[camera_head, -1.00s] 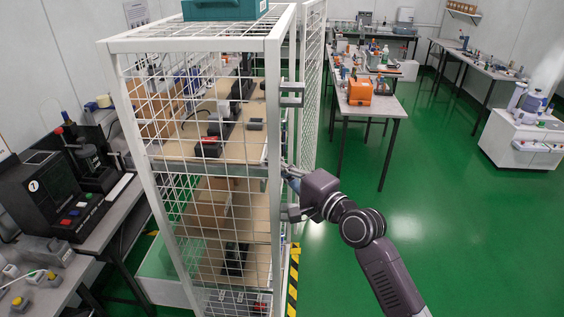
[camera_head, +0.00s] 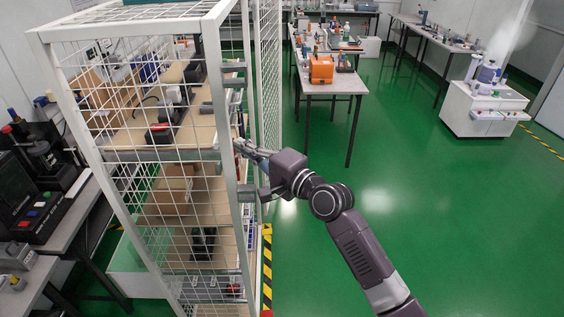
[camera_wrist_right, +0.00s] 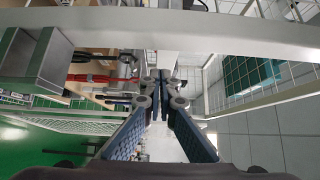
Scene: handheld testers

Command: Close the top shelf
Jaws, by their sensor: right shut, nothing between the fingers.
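The white wire-mesh cabinet (camera_head: 225,115) stands at the left of the head view. Its top shelf is a wooden board (camera_head: 122,140) with a grey side rail (camera_head: 165,156), seen through the mesh. How far the shelf is pulled out is hard to tell. My right gripper (camera_head: 240,146) is shut and empty, at the cabinet's front post near the height of that shelf. Whether it touches the shelf is unclear. In the right wrist view its closed fingertips (camera_wrist_right: 161,78) point toward the cabinet interior below a white frame bar (camera_wrist_right: 175,30). My left gripper is not in view.
A mesh door panel (camera_head: 268,80) stands open behind the front post. Grey hinge brackets (camera_head: 234,75) jut from the post. A lower shelf (camera_head: 165,215) lies below. A workbench (camera_head: 335,83) stands behind; the green floor (camera_head: 420,210) at right is clear.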

